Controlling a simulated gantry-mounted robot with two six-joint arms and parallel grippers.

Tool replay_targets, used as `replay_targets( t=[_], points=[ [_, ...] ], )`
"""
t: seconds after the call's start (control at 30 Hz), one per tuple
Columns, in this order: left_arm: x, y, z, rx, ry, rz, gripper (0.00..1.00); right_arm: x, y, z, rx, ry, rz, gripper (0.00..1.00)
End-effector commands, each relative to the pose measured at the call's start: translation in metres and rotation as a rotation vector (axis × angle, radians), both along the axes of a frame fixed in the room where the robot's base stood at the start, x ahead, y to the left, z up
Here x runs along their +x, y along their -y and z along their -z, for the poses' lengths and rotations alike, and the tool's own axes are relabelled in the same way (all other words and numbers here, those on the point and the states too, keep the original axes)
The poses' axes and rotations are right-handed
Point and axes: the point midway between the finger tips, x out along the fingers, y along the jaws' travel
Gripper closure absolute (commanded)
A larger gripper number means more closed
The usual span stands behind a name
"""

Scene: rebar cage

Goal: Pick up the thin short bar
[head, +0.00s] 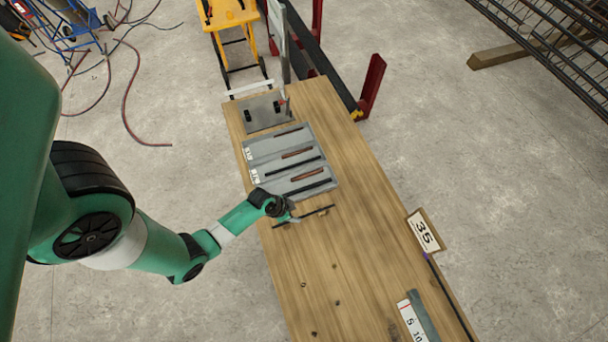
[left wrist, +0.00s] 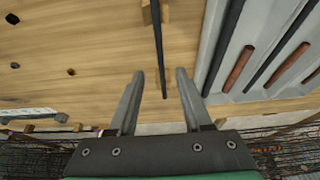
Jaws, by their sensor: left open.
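A thin dark bar (head: 318,211) lies apart from the others on small wooden supports on the wooden table, just in front of the grey tray (head: 262,149). The tray holds several bars, dark ones and shorter reddish-brown ones (head: 307,174). I cannot tell for certain which is the thin short bar. My left gripper (head: 291,214) is open and empty over the dark bar's left part. In the left wrist view the dark bar (left wrist: 158,45) runs to between the open fingers (left wrist: 160,76). I cannot tell the height gap. The tray's bars (left wrist: 238,68) show at the right.
A grey metal fixture (head: 264,112) stands at the table's far end. A plate marked 35 (head: 423,233) and a dark long bar (head: 450,295) lie along the right edge. A labelled grey piece (head: 421,317) lies near the front. The table's (head: 350,265) middle is mostly clear, with small dark holes.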

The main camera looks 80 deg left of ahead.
Motion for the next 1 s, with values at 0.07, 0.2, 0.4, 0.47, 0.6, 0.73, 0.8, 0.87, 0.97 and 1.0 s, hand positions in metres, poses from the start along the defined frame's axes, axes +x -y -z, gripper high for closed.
replay_targets(
  t=[0.07,0.2,0.4,0.47,0.6,0.73,0.8,0.87,0.97,1.0],
  points=[
    [0.004,0.000,0.013,0.000,0.000,0.001,0.51,0.000,0.000,0.012,0.000,0.000,0.000,1.00],
    [0.006,-0.001,0.012,0.000,0.000,0.000,0.51,0.000,0.000,0.009,0.000,0.001,0.000,1.00],
    [0.018,-0.003,0.038,-0.001,-0.001,0.001,0.51,0.000,0.000,0.019,0.000,0.001,0.000,1.00],
    [0.023,-0.003,0.048,-0.001,-0.001,0.000,0.51,0.000,0.000,0.024,0.000,0.001,0.000,1.00],
    [0.027,-0.004,0.058,0.000,0.001,0.000,0.51,0.000,0.000,0.028,0.000,0.001,0.000,1.00],
    [0.027,-0.004,0.057,0.000,0.001,0.000,0.51,0.000,0.000,0.026,0.000,0.001,0.000,1.00],
    [0.027,-0.004,0.057,0.000,0.001,0.000,0.51,0.000,0.000,0.026,0.000,0.001,0.000,1.00],
    [0.027,-0.004,0.057,0.000,0.001,0.000,0.61,0.000,0.000,0.026,0.000,0.001,0.000,1.00],
    [0.027,-0.004,0.057,0.000,0.001,0.000,0.79,0.000,0.000,0.026,0.000,0.001,0.000,1.00],
    [0.027,-0.004,0.057,0.000,0.001,0.000,0.87,0.000,0.000,0.026,0.000,0.001,0.000,1.00]
  ],
)
